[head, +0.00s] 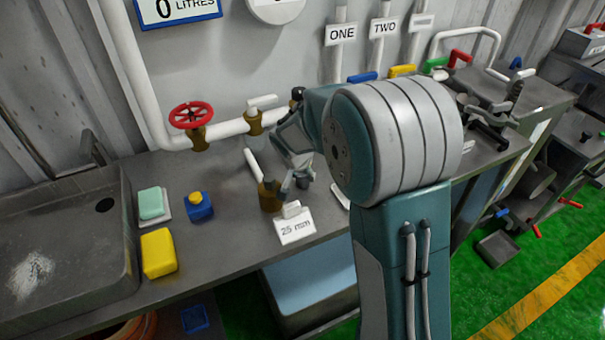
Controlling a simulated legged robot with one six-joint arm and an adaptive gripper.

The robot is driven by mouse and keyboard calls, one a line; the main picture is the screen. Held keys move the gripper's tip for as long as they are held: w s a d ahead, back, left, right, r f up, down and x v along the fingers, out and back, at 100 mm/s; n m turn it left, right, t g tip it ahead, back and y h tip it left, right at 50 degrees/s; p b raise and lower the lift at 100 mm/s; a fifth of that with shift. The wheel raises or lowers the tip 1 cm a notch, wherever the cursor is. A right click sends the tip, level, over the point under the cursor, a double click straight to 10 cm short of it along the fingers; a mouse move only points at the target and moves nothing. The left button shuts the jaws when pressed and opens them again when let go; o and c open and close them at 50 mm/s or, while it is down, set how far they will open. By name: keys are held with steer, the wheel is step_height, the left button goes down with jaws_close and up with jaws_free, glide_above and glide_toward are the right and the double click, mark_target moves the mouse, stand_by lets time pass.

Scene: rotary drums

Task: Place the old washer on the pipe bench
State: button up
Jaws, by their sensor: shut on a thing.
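My gripper (292,182) is low over the pipe bench (228,243), at the near right side of a brass pipe fitting (268,197). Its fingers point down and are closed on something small. The held thing is mostly hidden by the fingers; I take it to be the old washer, but its shape cannot be made out. The fingers overlap the fitting's edge in the picture, and I cannot tell whether they touch it. A card marked 25 mm (295,229) lies on the bench just in front of the fitting.
A red valve wheel (191,114) and white pipe (228,128) run along the wall behind. A sink (62,247), a green soap bar (151,204), a blue-and-yellow item (199,206) and a yellow block (158,253) are left. The bench front between the yellow block and card is clear.

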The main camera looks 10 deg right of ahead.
steer(key=o, duration=1)
steer(key=shift+o, duration=0.2)
steer(key=v, duration=1.2)
steer(key=s+d+r+n+t+y, duration=0.1)
steer(key=s+r+n, duration=0.1)
steer(key=s, duration=1.1)
steer(key=s+d+r+n+y, duration=0.1)
steer(key=s+d+r+n, duration=0.1)
steer(key=s, duration=1.1)
steer(key=shift+r+n+t+y, duration=0.35)
steer(key=shift+r+n, duration=0.45)
steer(key=shift+n, duration=0.6)
steer(key=shift+w, duration=0.1)
